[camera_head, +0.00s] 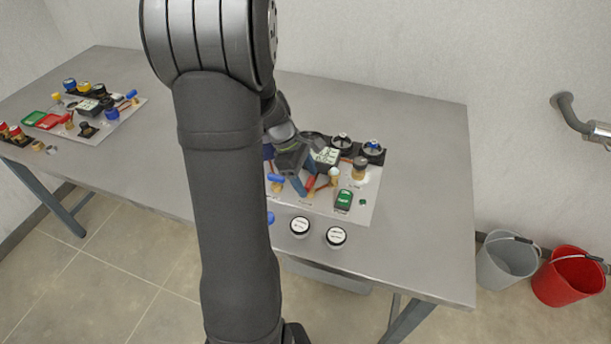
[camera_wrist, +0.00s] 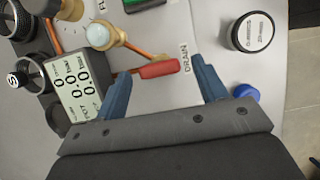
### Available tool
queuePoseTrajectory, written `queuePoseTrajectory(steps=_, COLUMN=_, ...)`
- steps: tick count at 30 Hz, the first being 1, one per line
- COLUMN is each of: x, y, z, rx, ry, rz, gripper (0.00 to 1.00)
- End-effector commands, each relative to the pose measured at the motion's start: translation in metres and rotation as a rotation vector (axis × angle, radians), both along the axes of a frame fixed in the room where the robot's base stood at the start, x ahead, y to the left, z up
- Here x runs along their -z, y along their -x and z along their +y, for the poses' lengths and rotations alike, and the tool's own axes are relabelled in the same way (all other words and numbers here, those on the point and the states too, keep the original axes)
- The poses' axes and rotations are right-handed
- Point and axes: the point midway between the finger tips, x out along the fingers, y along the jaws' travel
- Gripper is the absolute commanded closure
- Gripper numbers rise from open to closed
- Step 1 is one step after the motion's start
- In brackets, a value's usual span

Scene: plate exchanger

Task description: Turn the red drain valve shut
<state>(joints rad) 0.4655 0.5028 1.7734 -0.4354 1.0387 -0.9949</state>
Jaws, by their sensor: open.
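The red drain valve handle (camera_wrist: 158,70) lies between the two blue fingers of my gripper (camera_wrist: 160,66) in the wrist view, with a gap on each side. My gripper is open and holds nothing. The handle sits at the end of a copper-coloured stem or pipe, beside a "DRAIN" label (camera_wrist: 185,57). In the camera_head view the red handle (camera_head: 310,183) shows just by my gripper (camera_head: 305,174), and my arm hides part of the panel. I cannot tell whether a finger touches the handle.
A digital display box (camera_wrist: 75,95) and black knobs stand close to the left finger in the wrist view. A white-topped round cap (camera_wrist: 252,32) and a blue cap (camera_wrist: 246,93) lie to the right. A second panel (camera_head: 125,112) is at the table's left; buckets (camera_head: 568,278) stand on the floor.

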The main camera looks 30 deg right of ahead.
Motion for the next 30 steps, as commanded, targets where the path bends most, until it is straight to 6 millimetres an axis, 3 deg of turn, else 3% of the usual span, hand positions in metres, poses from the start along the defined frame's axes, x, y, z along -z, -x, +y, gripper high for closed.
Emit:
queuePoseTrajectory(steps=2, x=-0.0002, y=-0.0001, z=0.0001, rx=0.0, ry=0.0, rz=0.0, gripper=0.36)
queuePoseTrajectory(steps=6, x=-0.0004, y=-0.0002, z=0.0, rx=0.0, ry=0.0, rz=0.0, gripper=0.64)
queuePoseTrajectory(steps=9, x=-0.0005, y=-0.0002, z=0.0001, rx=0.0, ry=0.0, rz=0.0, gripper=0.79)
queuePoseTrajectory(steps=20, x=-0.0007, y=-0.0011, z=-0.0006, rx=0.059, ry=0.0, rz=-0.001, gripper=0.79)
queuePoseTrajectory(steps=30, x=-0.0008, y=-0.0029, z=-0.0032, rx=0.308, ry=-0.001, rz=-0.001, gripper=0.79)
